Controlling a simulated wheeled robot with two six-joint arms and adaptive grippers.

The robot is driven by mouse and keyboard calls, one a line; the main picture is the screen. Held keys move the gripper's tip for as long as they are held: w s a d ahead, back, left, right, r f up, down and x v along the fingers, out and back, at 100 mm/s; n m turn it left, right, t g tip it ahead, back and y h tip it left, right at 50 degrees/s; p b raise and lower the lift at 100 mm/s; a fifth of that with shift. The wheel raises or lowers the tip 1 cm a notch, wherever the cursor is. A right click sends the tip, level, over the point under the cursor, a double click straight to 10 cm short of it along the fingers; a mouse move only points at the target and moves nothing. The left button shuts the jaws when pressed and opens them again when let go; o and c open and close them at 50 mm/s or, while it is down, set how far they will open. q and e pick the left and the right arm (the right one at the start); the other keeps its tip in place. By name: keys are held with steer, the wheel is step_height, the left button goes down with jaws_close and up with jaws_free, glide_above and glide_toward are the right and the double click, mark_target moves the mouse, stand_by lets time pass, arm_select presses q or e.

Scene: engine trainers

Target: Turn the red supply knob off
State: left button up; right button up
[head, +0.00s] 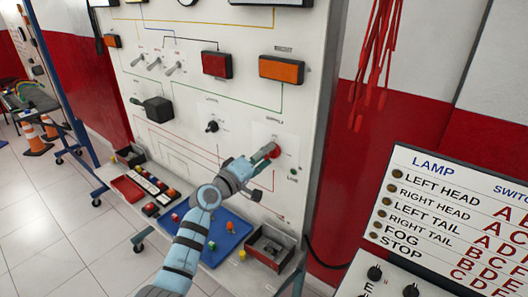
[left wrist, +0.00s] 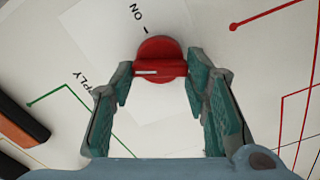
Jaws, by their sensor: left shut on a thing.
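The red supply knob (left wrist: 160,60) is on the white panel. It is round with a raised bar across it, and a white mark shows on the bar's left half in the left wrist view. The "ON" label and its tick stand above the knob there; the bar lies across that tick's direction. I see no "OFF" label. My left gripper (left wrist: 160,75) is shut on the knob, one green-padded finger at each end of the bar. In the head view my left gripper (head: 270,153) hides most of the knob (head: 275,150).
The upright panel (head: 215,105) carries toggle switches, a black knob (head: 212,126) and orange lamps. A lamp chart board (head: 455,215) is at right. Red cables (head: 374,60) hang nearby.

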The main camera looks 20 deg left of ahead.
arm_select(q)
steer(key=n+p, duration=0.1)
steer(key=n, duration=0.3)
steer(key=shift+f+n+p, duration=0.1)
steer(key=shift+n+p, duration=0.2)
steer(key=shift+n, duration=0.1)
stand_by(0.4)
steer(key=o, duration=1.1)
steer(key=shift+o, duration=0.2)
steer(key=shift+s+a, duration=0.1)
steer(key=v, duration=1.2)
steer(key=shift+f, duration=0.1)
